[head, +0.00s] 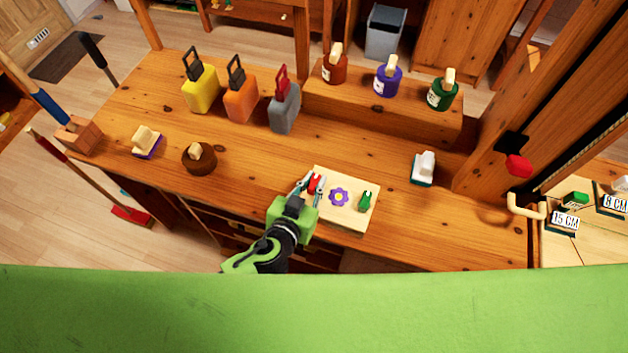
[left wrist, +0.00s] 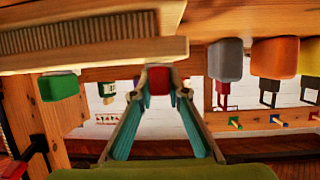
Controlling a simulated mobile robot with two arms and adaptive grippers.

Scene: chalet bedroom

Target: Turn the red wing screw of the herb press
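The herb press (head: 350,217) is a pale wooden block at the front edge of the workbench. On its top, from left to right, are the red wing screw (head: 314,183), a purple flower shape and a green piece. My left gripper (head: 311,187) reaches over the press's left part, its fingers on either side of the red wing screw. In the left wrist view a red part, apparently the wing screw (left wrist: 159,80), shows between the teal fingertips (left wrist: 159,93). Small gaps seem to show beside it, so the fingers look open around it. The press's ribbed side (left wrist: 80,32) shows too. My right gripper is not in view.
The wooden workbench (head: 258,165) holds a brown round object (head: 199,158) at left and a white-topped block (head: 424,167) at right. Yellow, orange and grey handled blocks stand behind, with stamped jars on a raised shelf (head: 390,115). A wooden post (head: 535,95) rises at right.

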